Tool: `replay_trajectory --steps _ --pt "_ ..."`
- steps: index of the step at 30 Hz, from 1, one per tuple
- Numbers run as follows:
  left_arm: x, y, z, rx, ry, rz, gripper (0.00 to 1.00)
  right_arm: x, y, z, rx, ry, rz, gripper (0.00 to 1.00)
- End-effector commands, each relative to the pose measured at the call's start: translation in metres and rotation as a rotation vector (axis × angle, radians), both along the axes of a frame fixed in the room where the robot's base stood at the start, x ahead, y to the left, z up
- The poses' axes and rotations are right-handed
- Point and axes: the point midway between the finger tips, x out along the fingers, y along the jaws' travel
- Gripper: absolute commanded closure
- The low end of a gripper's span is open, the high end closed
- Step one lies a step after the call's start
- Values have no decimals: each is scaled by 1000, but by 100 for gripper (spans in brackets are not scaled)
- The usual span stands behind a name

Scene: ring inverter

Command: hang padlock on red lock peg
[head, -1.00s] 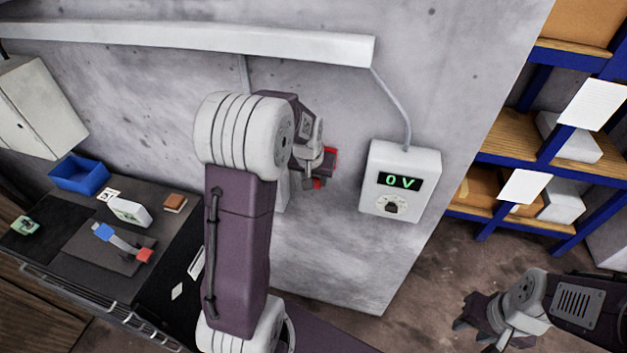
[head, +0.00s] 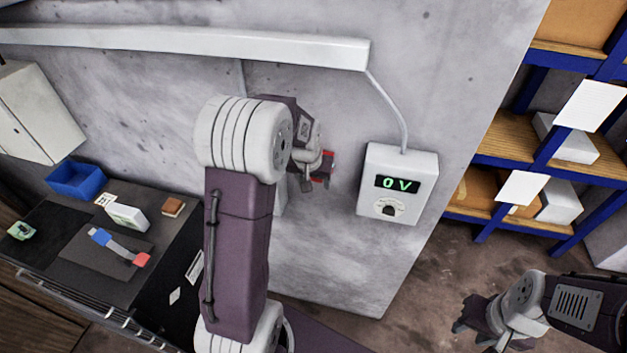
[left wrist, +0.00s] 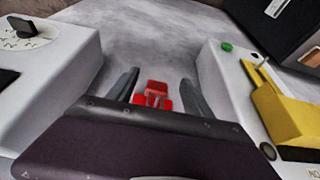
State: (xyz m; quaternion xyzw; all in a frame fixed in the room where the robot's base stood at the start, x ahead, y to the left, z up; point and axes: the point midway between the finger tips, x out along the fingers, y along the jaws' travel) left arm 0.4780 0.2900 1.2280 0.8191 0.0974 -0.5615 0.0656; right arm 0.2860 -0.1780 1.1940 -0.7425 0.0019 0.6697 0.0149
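My left gripper (head: 318,180) is at the grey wall, left of the voltage box. In the left wrist view its two fingers (left wrist: 158,92) stand apart, with gaps on both sides of a small red thing (left wrist: 153,96) between them. The red thing has an upper block and a lower part; I cannot tell which part is padlock and which is peg. In the head view red (head: 329,160) shows just behind the gripper, partly hidden by it. My right gripper (head: 473,335) is open and empty at the lower right, over the floor.
The white voltage box (head: 398,184) reads 0 V; its dial (left wrist: 28,30) shows in the left wrist view. A white box with a green button and yellow handle (left wrist: 275,105) is on the other side. A bench with a blue bin (head: 76,180) stands left, blue shelving (head: 550,150) right.

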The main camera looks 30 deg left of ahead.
Motion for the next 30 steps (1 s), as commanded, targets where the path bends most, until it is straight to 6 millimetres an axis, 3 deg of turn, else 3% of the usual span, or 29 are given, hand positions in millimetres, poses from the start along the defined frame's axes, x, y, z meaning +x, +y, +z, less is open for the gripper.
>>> replay_trajectory --steps 7,18,30 --pt "-3 -1 9 1 -3 0 41 0 0 -6 0 0 0 64" --pt "-28 -7 77 1 -4 0 41 0 0 -24 0 0 0 64" --pt "-32 -9 83 0 1 -2 41 0 0 -26 0 0 0 64"
